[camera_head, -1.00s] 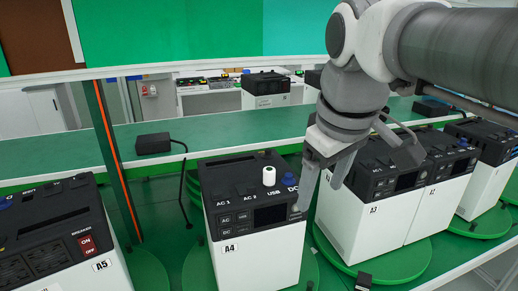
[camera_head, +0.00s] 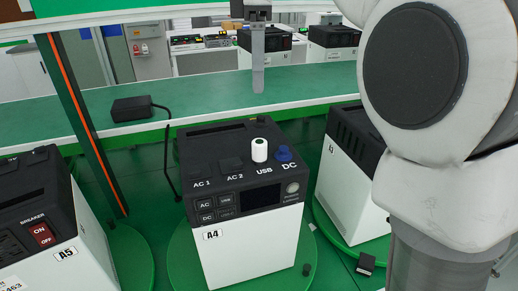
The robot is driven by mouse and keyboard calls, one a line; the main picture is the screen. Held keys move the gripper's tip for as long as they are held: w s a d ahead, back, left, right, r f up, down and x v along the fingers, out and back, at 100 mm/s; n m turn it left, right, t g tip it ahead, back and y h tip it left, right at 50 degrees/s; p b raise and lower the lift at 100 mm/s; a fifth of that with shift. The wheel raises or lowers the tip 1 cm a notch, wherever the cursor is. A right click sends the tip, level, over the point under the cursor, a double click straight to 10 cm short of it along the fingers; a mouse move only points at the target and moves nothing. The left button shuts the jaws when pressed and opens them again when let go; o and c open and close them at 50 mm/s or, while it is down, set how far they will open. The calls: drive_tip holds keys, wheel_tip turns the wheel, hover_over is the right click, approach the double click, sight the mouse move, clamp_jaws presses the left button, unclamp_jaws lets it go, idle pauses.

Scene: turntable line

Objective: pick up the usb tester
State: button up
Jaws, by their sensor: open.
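The usb tester looks to be the white upright cylinder (camera_head: 259,150) at the USB label on top of the black-and-white power unit A4 (camera_head: 245,245). A blue plug (camera_head: 283,154) stands just right of it at the DC label. My gripper (camera_head: 258,88) hangs from the top edge of the picture, above the tester in the image and apart from it. It is seen side-on, so only one grey finger shows clearly. It is open, and nothing shows in it.
Unit A4 stands on a round green turntable (camera_head: 183,258). Unit A5 (camera_head: 70,245) is at left, another unit (camera_head: 345,175) at right, partly behind my arm. A black adapter (camera_head: 132,109) with a cable lies on the green shelf behind. A post with an orange strip (camera_head: 85,120) stands left.

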drive_tip(key=b, duration=0.3)
hover_over(260, 142)
wheel_tip(260, 142, down, 10)
drive_tip(key=shift+s+a+r, duration=0.1)
drive_tip(key=shift+s, duration=0.05)
drive_tip(key=shift+w+f, duration=0.2)
drive_tip(key=shift+f, duration=2.8)
clamp_jaws()
